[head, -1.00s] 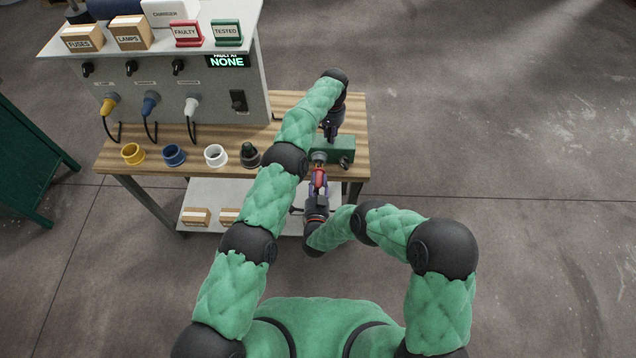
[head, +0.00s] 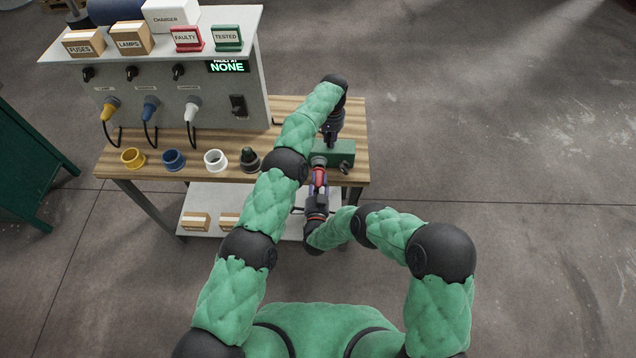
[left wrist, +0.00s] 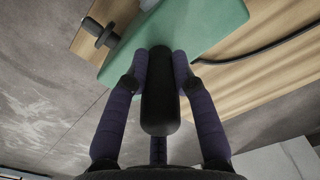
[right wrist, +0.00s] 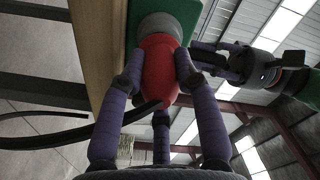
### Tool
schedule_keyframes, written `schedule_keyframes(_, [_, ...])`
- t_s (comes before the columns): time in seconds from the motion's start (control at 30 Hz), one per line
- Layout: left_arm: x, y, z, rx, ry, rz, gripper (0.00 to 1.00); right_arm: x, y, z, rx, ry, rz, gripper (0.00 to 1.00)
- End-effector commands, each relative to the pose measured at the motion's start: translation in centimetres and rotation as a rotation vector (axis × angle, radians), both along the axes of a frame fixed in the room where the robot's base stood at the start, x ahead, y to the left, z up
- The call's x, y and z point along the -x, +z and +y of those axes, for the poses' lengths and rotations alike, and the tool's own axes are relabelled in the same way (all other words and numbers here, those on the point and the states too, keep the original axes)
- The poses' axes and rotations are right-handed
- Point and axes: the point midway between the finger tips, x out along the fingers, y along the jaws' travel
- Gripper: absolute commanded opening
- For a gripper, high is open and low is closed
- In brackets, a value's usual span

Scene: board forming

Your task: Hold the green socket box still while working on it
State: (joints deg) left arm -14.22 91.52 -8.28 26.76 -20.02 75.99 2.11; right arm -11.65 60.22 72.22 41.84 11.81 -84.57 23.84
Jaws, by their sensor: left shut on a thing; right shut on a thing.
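The green socket box (head: 345,153) sits at the right end of the wooden bench; it also shows in the left wrist view (left wrist: 205,28). My left gripper (head: 330,133) comes from above and is shut on a black rounded handle (left wrist: 159,95) at the box. My right gripper (head: 319,184) is at the bench's front edge, shut on a red plug (right wrist: 159,70). The plug's end meets the grey round socket (right wrist: 160,27) on the box's front; how deep it sits is hidden. A small black knob (left wrist: 100,33) sticks out at one end of the box.
A dark lamp-like piece (head: 249,158) and white (head: 215,160), blue (head: 173,160) and yellow (head: 132,158) rings stand left along the bench. Behind them is a grey panel (head: 220,110) with corded plugs. A black cable (left wrist: 255,50) runs from the box. Floor to the right is clear.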

Motion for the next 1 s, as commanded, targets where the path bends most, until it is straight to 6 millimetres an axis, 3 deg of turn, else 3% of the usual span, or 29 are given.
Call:
schedule_keyframes(0.77, [0.1, -0.3, 0.0, -0.001, -0.001, 0.004, 0.00, -1.6, 0.0, 0.0, 0.000, 0.000, 0.000, 0.00])
schedule_keyframes(0.8, [0.1, -0.3, 0.0, -0.001, -0.001, 0.004, 0.00, -1.6, 0.0, 0.0, 0.000, 0.000, 0.000, 0.40])
schedule_keyframes(0.87, [0.1, -0.2, 0.0, -0.001, -0.001, 0.004, 0.00, -1.6, 0.0, 0.0, 0.000, 0.000, 0.000, 0.57])
schedule_keyframes(1.0, [0.1, -0.2, 0.0, -0.001, -0.001, 0.004, 0.00, -1.6, 0.0, 0.0, 0.000, 0.000, 0.000, 0.59])
